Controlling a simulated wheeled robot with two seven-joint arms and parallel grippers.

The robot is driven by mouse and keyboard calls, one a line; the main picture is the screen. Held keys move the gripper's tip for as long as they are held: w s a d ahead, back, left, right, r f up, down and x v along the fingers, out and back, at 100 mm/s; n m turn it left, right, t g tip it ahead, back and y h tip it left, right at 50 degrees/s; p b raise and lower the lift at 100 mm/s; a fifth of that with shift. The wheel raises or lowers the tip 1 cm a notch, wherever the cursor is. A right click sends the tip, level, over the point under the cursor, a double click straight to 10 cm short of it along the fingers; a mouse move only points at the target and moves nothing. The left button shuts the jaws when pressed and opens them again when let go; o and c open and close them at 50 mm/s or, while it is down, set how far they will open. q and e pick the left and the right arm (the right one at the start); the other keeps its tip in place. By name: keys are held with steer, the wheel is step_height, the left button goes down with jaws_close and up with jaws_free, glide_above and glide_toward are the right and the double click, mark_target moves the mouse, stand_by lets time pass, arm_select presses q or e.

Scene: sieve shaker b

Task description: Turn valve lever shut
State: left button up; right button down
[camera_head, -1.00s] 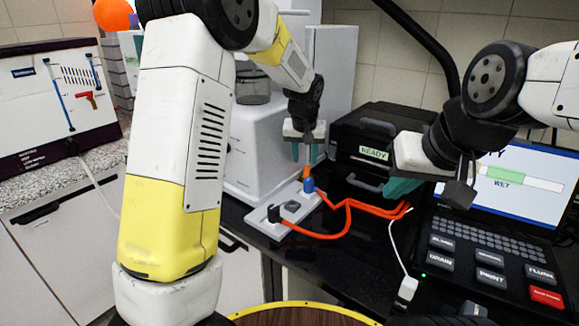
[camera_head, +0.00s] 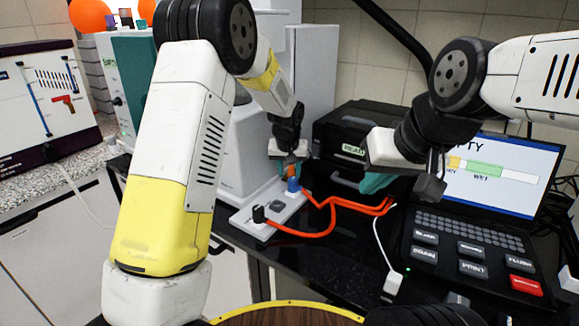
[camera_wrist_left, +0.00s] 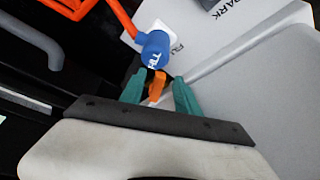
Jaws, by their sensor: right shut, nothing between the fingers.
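The valve has a blue body (camera_head: 293,186) and an orange lever (camera_head: 291,171), and it sits on a white panel (camera_head: 268,214) with an orange hose beside it. In the left wrist view the blue body (camera_wrist_left: 155,48) carries partly readable lettering, and the orange lever (camera_wrist_left: 156,86) points toward my gripper. My left gripper (camera_wrist_left: 160,80) is open, with one teal finger on each side of the lever and a gap showing between them. My right gripper (camera_head: 376,183) is shut and empty, in front of the black unit; its fingers are partly hidden by its own body.
A black unit (camera_head: 352,125) stands right of the panel. A laptop (camera_head: 470,240) with labelled keys lies at the right. Orange hoses (camera_head: 345,203) and a white cable (camera_head: 382,240) cross the dark bench. A white machine (camera_head: 242,150) stands behind my left arm.

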arm_select(q)
jaws_close()
steer(key=shift+a, duration=0.1)
steer(key=shift+w+a+m+h, duration=0.1)
steer(key=shift+a+m+h, duration=0.2)
steer(key=shift+m, duration=0.5)
jaws_free()
